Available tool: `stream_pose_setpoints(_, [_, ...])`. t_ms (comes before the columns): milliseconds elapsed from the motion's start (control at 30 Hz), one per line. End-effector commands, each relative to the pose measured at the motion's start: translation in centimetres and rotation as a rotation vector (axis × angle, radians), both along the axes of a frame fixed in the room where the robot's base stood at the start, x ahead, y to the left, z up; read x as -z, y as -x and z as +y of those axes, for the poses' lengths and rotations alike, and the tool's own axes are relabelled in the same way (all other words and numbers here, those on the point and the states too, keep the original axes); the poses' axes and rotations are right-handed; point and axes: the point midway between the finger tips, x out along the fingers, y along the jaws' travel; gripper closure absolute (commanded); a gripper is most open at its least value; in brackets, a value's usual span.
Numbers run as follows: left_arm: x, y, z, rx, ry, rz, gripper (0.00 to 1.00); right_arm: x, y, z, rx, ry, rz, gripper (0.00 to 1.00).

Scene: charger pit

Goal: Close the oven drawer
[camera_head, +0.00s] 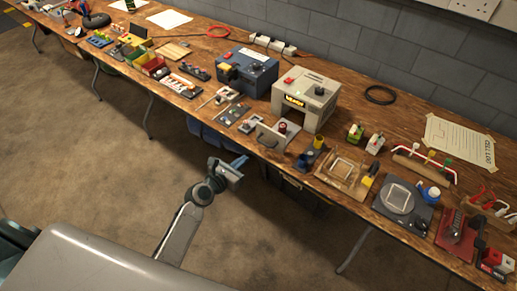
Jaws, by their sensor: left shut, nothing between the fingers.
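The oven (318,116) is a beige box with a red button, a dark knob and a lit display, standing on the wooden workbench. Its drawer (266,137) is pulled out in front, toward the bench's near edge, with small dark and red items on it. My left gripper (241,161) is shut and empty. It appears in front of the bench edge, to the lower left of the drawer and apart from it. My right gripper is not in view.
A dark blue box (257,78) stands left of the oven. A yellow cup (319,142) and a wooden frame (346,170) lie to the right of the drawer. A black cable ring (380,95) lies behind. The floor in front of the bench is mostly clear.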

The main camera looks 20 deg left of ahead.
Motion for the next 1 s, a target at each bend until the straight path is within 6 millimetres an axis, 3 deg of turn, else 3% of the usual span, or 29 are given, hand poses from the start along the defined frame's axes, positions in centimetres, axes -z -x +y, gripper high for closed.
stream_pose_setpoints(200, [1.0,-4.6,-1.6,0.000,0.000,-0.001,1.00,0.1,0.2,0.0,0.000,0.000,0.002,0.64])
stream_pose_setpoints(433, [1.8,-7.7,-2.6,-0.001,-0.001,0.000,1.00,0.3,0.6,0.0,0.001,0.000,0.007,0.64])
stream_pose_setpoints(1000, [2.1,-8.8,-3.0,0.000,-0.003,0.000,1.00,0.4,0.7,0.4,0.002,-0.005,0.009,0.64])
